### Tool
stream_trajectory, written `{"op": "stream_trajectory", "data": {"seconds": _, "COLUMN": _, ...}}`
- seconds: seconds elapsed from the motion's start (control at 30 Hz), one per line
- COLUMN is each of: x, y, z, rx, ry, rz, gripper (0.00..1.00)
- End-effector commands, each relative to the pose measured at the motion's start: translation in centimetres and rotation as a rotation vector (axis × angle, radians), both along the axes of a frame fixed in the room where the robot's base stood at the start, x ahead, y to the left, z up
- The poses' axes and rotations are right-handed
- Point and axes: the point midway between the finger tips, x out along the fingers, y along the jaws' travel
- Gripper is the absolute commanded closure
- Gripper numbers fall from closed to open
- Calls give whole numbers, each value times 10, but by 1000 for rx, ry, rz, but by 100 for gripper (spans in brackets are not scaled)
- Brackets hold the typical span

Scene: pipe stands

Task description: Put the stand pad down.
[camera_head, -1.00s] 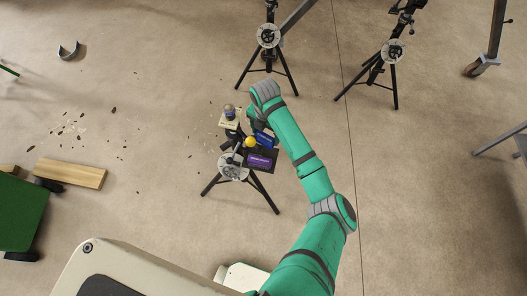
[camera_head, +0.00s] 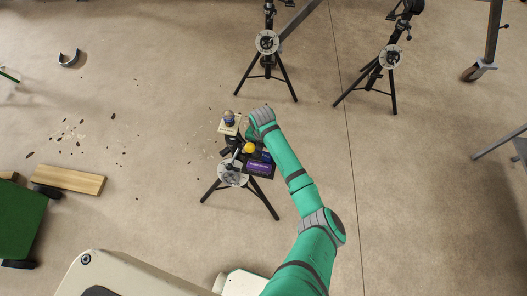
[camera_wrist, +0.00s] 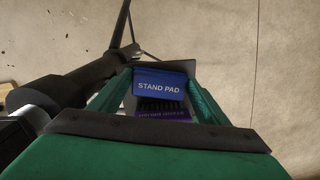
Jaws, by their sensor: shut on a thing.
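The stand pad (camera_wrist: 159,88) is a blue block with white "STAND PAD" lettering. In the wrist view it sits between the two green fingers of my gripper (camera_wrist: 157,96), which is shut on it. In the head view the blue pad (camera_head: 267,156) shows only partly beside my arm, at the back edge of a dark tray (camera_head: 262,176) on the nearest pipe stand (camera_head: 233,180). I cannot tell whether the pad touches the tray.
A yellow ball (camera_head: 249,148) is beside the tray. A small jar (camera_head: 229,117) stands on a pale plate (camera_head: 229,127) behind it. Two more pipe stands (camera_head: 267,43) (camera_head: 390,57) are at the back. A wooden plank (camera_head: 68,179) lies on the left. Open floor surrounds the near stand.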

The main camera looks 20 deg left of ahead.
Motion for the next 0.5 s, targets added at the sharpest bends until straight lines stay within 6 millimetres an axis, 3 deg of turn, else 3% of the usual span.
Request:
{"op": "stream_trajectory", "data": {"seconds": 0.37, "x": 0, "y": 0, "z": -5, "rx": 0, "ry": 0, "rz": 0, "gripper": 51}}
{"op": "stream_trajectory", "data": {"seconds": 0.4, "x": 0, "y": 0, "z": -6, "rx": 0, "ry": 0, "rz": 0, "gripper": 28}}
{"op": "stream_trajectory", "data": {"seconds": 0.47, "x": 0, "y": 0, "z": -6, "rx": 0, "ry": 0, "rz": 0, "gripper": 14}}
{"op": "stream_trajectory", "data": {"seconds": 0.5, "x": 0, "y": 0, "z": -6, "rx": 0, "ry": 0, "rz": 0, "gripper": 12}}
